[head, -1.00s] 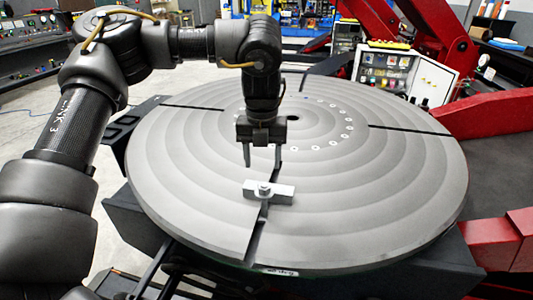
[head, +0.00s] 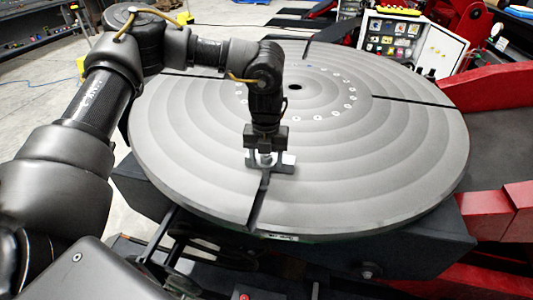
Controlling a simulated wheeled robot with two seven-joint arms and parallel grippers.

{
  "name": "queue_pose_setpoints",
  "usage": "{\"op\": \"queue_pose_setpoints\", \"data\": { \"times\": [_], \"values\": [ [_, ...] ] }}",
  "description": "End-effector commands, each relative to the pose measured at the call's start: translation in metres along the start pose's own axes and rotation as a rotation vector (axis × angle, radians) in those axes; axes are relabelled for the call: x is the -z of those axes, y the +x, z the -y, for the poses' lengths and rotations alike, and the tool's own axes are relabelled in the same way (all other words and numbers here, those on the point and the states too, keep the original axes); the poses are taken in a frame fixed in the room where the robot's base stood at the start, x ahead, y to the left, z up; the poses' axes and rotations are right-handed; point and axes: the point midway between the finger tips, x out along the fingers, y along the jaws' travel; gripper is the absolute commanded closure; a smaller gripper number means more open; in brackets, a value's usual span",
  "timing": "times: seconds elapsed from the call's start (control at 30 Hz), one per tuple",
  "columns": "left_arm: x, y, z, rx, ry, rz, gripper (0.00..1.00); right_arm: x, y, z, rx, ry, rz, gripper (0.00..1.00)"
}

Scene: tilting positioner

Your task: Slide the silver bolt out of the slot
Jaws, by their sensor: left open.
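The silver bolt (head: 266,159) stands upright at a small pale block over the front slot (head: 258,207) of the round grey table (head: 370,170). The slot runs from the block to the table's near rim. My left gripper (head: 267,165) points down over the bolt, open, with one finger on each side of it. I cannot tell whether the fingers touch the bolt or the block. The gripper hides the bolt's top. My right gripper is not in view.
Other slots cut the table at the right (head: 415,99), back and left. A ring of small holes surrounds the dark centre hole (head: 295,87). Red machine arms (head: 490,210) stand at the right, and an open control cabinet (head: 395,40) is behind. The table's right side is clear.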

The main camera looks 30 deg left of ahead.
Motion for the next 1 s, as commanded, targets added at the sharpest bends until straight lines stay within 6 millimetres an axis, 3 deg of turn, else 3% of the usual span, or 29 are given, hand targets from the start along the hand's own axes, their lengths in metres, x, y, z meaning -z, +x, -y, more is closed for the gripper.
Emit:
{"op": "queue_pose_setpoints", "data": {
  "times": [0.17, 0.53, 1.0],
  "values": [
    [0.0, 0.0, 0.0, 0.0, 0.0, 0.0, 0.45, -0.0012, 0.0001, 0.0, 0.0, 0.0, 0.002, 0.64],
    [-0.0001, -0.0004, -0.0001, 0.0, 0.0, 0.0, 0.94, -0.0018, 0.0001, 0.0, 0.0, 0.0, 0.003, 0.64],
    [-0.0005, -0.0044, -0.0002, 0.0, -0.002, 0.001, 0.94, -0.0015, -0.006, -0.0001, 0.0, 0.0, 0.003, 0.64]
  ]
}}
